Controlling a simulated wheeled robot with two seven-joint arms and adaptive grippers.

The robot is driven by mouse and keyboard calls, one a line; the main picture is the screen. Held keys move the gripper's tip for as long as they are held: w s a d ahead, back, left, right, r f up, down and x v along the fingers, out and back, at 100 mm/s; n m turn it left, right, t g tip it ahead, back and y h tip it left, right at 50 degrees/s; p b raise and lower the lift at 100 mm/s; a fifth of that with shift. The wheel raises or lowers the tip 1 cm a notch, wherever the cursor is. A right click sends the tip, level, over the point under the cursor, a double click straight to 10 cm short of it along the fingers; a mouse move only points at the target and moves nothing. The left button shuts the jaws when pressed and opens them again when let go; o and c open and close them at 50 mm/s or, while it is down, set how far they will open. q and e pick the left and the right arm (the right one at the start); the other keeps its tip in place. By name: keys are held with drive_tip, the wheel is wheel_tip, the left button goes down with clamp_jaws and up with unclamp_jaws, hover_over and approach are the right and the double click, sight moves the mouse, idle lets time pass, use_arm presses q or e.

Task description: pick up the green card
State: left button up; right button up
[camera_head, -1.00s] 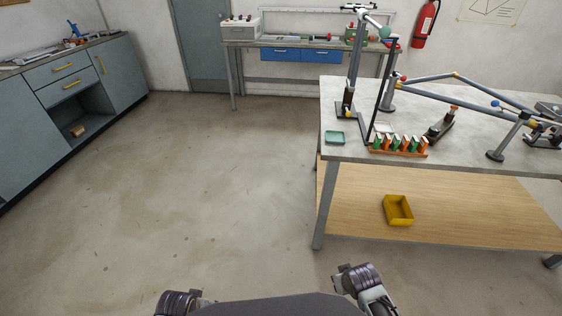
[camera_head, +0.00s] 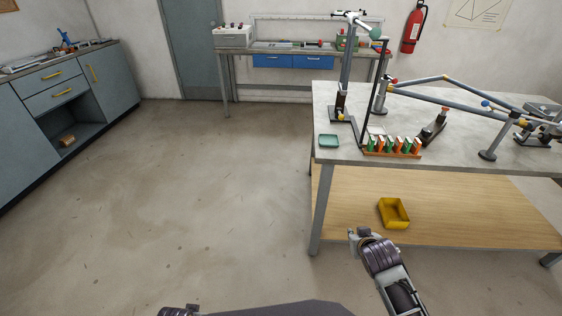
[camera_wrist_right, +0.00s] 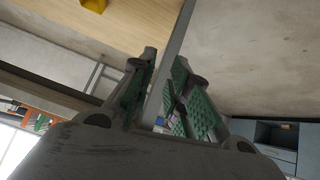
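Several green and orange cards stand upright in an orange rack (camera_head: 392,154) near the front left corner of the grey table. A green card (camera_head: 372,144) shows at the rack's left end; I cannot tell which green one is meant. The rack also shows at the left edge of the right wrist view (camera_wrist_right: 40,121). My right gripper (camera_head: 356,235) is in front of the table, below and away from the rack. In the right wrist view its green-padded fingers (camera_wrist_right: 164,64) are apart with nothing between them. My left gripper is out of view.
A small green tray (camera_head: 329,141) lies left of the rack. A dark upright post and a tubular frame (camera_head: 450,99) stand behind it. A yellow bin (camera_head: 393,213) sits on the lower shelf. The floor left of the table is clear.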

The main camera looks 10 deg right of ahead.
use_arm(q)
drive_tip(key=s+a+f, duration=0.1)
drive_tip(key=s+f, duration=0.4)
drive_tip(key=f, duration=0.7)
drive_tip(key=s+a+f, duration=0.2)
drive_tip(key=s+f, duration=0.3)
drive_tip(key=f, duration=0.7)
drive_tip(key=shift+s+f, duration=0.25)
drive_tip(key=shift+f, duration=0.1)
use_arm(e)
drive_tip(key=w+d+r+m+t+h, duration=0.1)
drive_tip(key=w+d+r+t+h, duration=0.1)
drive_tip(key=w+d+r+t, duration=0.6)
drive_tip(key=shift+w+d+r+m+t, duration=0.4)
drive_tip(key=shift+w+d+r, duration=1.6)
drive_tip(key=shift+w+r, duration=1.75)
drive_tip(key=shift+s+r, duration=0.2)
drive_tip(key=shift+r, duration=0.05)
approach(373, 144)
drive_tip(key=shift+a+x, duration=0.25)
drive_tip(key=shift+x, duration=0.85)
drive_tip(key=shift+d+b+x, duration=0.25)
drive_tip(key=shift+b+x, duration=0.1)
drive_tip(key=shift+x, duration=0.9)
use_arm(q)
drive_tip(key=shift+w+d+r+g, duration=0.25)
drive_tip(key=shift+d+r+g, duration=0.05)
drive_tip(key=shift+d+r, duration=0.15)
use_arm(e)
drive_tip(key=shift+w, duration=0.1)
